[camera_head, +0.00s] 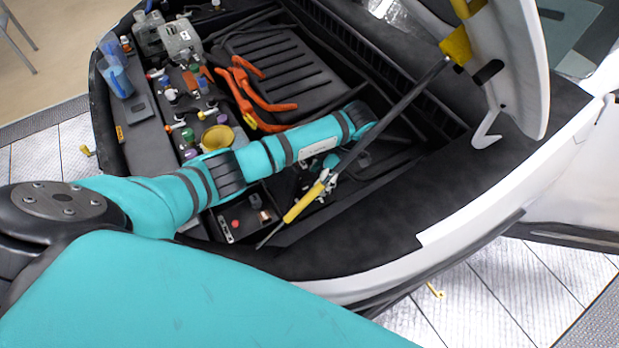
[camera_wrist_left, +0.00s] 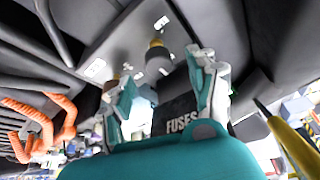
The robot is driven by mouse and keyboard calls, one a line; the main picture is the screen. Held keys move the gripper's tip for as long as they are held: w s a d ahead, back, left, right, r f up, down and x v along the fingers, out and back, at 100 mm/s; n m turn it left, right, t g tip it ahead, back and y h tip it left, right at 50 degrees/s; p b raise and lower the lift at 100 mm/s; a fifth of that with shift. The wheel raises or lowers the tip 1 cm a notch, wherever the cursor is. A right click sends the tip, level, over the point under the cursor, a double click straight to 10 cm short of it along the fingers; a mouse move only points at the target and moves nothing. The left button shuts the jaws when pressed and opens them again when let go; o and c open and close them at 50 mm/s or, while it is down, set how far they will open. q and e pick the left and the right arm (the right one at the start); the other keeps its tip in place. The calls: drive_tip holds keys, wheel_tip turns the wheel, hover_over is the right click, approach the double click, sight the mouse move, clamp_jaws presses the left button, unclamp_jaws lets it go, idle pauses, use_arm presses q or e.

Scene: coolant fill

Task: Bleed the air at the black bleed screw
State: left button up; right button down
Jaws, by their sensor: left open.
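My left gripper (camera_head: 322,182) reaches down into the engine bay from the end of the teal arm, beside the hood strut. In the left wrist view its two teal and white fingers (camera_wrist_left: 165,78) are spread apart and nothing is held between them. A grey cylindrical fitting with a yellow-brown end (camera_wrist_left: 156,58) shows between and beyond the fingertips. I cannot pick out the black bleed screw for certain; the arm and gripper cover part of the bay. My right gripper is not in view.
A black box marked FUSES (camera_wrist_left: 180,118) lies behind the fingers. The hood strut with its yellow sleeve (camera_head: 304,203) runs close by the gripper. Orange cables (camera_head: 243,92) and several coloured-capped fittings (camera_head: 188,134) lie left. The raised white hood (camera_head: 520,70) stands at right.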

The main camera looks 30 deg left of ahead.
sight(309, 186)
use_arm(q)
drive_tip(key=x, duration=0.2)
drive_tip(key=shift+s+a+f+p, duration=0.2)
drive_tip(key=shift+a+f+p, duration=0.05)
drive_tip(key=shift+a+p, duration=0.1)
drive_tip(key=shift+s+a+f, duration=0.1)
drive_tip(key=shift+a+f, duration=0.1)
drive_tip(key=shift+f, duration=0.55)
drive_tip(key=c, duration=1.1)
drive_tip(key=shift+c, duration=0.2)
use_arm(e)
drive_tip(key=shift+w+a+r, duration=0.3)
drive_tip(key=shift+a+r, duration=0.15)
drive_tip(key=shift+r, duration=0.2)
